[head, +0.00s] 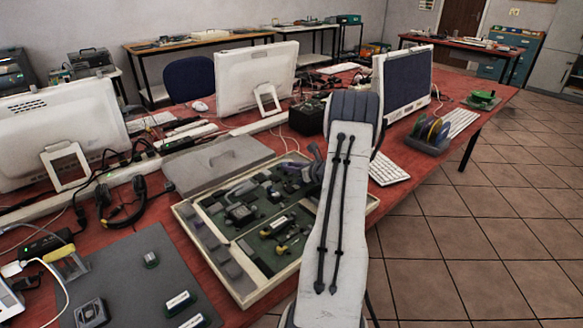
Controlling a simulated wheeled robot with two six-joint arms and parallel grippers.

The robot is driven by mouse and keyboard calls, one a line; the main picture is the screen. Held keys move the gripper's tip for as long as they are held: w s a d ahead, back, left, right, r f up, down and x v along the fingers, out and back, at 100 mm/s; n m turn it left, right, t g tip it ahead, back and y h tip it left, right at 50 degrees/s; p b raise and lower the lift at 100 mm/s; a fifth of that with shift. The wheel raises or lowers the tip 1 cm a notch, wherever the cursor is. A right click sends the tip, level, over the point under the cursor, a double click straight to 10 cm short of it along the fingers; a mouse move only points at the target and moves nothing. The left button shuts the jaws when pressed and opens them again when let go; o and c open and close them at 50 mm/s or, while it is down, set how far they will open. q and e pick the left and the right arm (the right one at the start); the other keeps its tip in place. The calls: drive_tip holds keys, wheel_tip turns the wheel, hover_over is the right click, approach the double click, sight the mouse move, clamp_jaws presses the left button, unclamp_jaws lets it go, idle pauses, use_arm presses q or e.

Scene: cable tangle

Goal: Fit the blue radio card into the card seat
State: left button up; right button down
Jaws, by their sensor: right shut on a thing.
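My right arm reaches up through the middle of the head view. Its gripper (315,160) shows only in part beside the arm, over the far right part of a shallow pale-framed tray (243,299). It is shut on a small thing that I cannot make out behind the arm. In the tray is a green board (262,246) with several dark parts and a few yellow ones. I cannot pick out the blue radio card or the card seat for certain; the arm hides the tray's right part. My left gripper is not in view.
A grey mat (120,262) with small modules lies at the lower left. A grey lid-like panel (222,158) lies behind the tray. Headphones (122,205), loose cables, monitors (255,78) and a keyboard (389,169) crowd the red table. The tiled floor at right is open.

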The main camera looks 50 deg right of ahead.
drive_tip(key=shift+f+b, duration=0.4)
idle(0.4)
drive_tip(key=c, duration=0.6)
unclamp_jaws()
drive_tip(key=v, duration=1)
drive_tip(key=shift+s+a+r, duration=0.1)
drive_tip(key=shift+s, duration=0.1)
drive_tip(key=shift+r, duration=0.15)
wheel_tip(320, 180, up, 6)
drive_tip(key=p, duration=0.4)
